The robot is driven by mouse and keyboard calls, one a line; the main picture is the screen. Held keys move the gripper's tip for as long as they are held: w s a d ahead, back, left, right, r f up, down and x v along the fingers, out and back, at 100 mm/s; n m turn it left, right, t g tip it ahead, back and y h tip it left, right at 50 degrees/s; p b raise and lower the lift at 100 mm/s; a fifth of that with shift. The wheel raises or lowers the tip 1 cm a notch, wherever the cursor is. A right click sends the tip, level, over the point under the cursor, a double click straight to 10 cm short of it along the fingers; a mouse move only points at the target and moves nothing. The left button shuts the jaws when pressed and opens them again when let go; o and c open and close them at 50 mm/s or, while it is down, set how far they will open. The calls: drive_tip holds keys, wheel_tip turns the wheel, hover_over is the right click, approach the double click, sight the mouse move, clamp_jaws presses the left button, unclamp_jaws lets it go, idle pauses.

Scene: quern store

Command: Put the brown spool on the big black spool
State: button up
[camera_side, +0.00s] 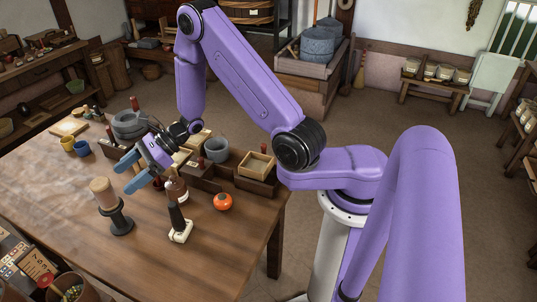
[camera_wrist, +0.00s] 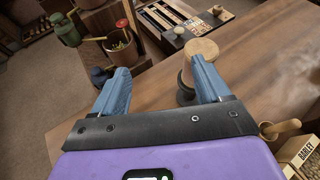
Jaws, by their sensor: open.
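The brown spool (camera_side: 103,193), a pale brown cylinder, stands on top of the big black spool (camera_side: 121,222) near the table's left front edge. It leans slightly left in the side view; I cannot tell whether that is real tilt. In the wrist view the brown spool (camera_wrist: 201,48) shows its round top beyond the right fingertip, and part of the black spool (camera_wrist: 185,92) shows below it. My gripper (camera_side: 128,173), with blue fingers, is open and empty. It is behind and right of the brown spool, apart from it. The wrist view also shows the open fingers (camera_wrist: 160,70).
Wooden boxes (camera_side: 257,167) and a grey bucket (camera_side: 216,149) stand behind. The front of the wooden table (camera_side: 60,185) is mostly clear.

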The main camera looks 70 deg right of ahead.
drive_tip(key=s+a+r+n+g+h, duration=0.1)
drive_tip(key=s+a+r+n+g, duration=0.2)
drive_tip(key=s+n+g, duration=0.45)
drive_tip(key=s+a+r+n+g+h, duration=0.2)
drive_tip(key=s+a+r+n+g, duration=0.15)
drive_tip(key=s+n, duration=0.65)
drive_tip(key=s+d+r+n+t+h, duration=0.2)
drive_tip(key=s+d+n+h, duration=0.2)
drive_tip(key=s+d+n, duration=0.3)
drive_tip(key=s+d+r+n+t+h, duration=0.1)
drive_tip(key=s+d+n+h, duration=0.3)
drive_tip(key=s+d+n, duration=0.4)
drive_tip(key=s+n+t, duration=0.1)
drive_tip(key=s+n, duration=0.1)
drive_tip(key=n, duration=0.1)
drive_tip(key=shift+s+d+r, duration=0.2)
drive_tip(key=shift+s+r, duration=0.1)
drive_tip(key=shift+r, duration=0.1)
